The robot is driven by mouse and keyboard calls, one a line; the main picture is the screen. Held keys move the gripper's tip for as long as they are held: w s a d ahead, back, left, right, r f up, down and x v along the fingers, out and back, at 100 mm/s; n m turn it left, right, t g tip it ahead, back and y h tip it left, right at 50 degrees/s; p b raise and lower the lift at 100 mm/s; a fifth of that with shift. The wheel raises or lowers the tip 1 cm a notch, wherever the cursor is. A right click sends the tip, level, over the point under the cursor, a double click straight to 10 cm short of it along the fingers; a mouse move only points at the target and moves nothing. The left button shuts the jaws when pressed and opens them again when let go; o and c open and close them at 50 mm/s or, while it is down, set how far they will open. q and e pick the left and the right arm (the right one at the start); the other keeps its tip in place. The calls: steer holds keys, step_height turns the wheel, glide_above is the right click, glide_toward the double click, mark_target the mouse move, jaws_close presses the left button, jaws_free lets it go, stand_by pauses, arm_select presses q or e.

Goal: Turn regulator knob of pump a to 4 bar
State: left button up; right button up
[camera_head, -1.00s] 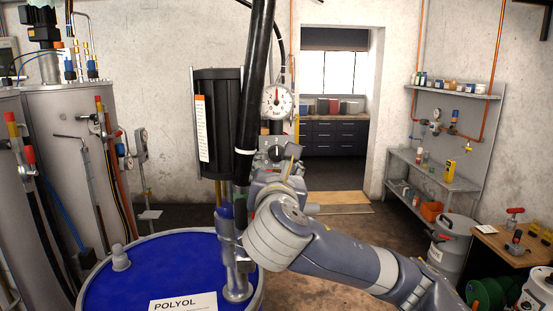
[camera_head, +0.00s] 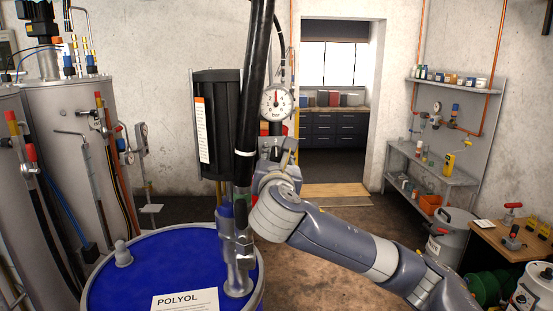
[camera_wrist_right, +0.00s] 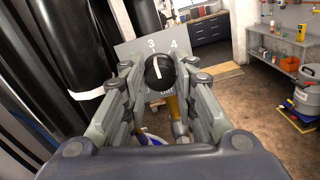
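The black regulator knob (camera_wrist_right: 160,74) is in the right wrist view, with a white line pointing up and slightly left, nearer the 3 than the 4 on the grey plate (camera_wrist_right: 136,50) behind it. My right gripper (camera_wrist_right: 162,82) is open, with its fingers on either side of the knob and gaps showing between. In the head view my right gripper (camera_head: 288,152) is partly hidden by its wrist, beside the pump's black hose. The round pressure gauge (camera_head: 277,103) is above it, its red needle pointing about straight up. My left gripper is not in view.
The black pump (camera_head: 218,105) and thick hose (camera_head: 254,90) stand close left of my right arm. The blue polyol drum (camera_head: 130,275) is below. Grey tanks (camera_head: 85,130) stand left. A wooden table (camera_head: 490,240) is at right. The floor in the middle is clear.

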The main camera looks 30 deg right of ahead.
steer(key=shift+m, duration=0.5)
steer(key=m, duration=0.2)
steer(key=shift+f+m, duration=0.1)
steer(key=shift+m, duration=0.3)
steer(key=m+b, duration=0.1)
steer(key=m, duration=0.3)
steer(key=shift+d+m, duration=0.1)
steer(key=shift+m, duration=0.3)
steer(key=o, duration=1)
steer(key=shift+o, duration=0.2)
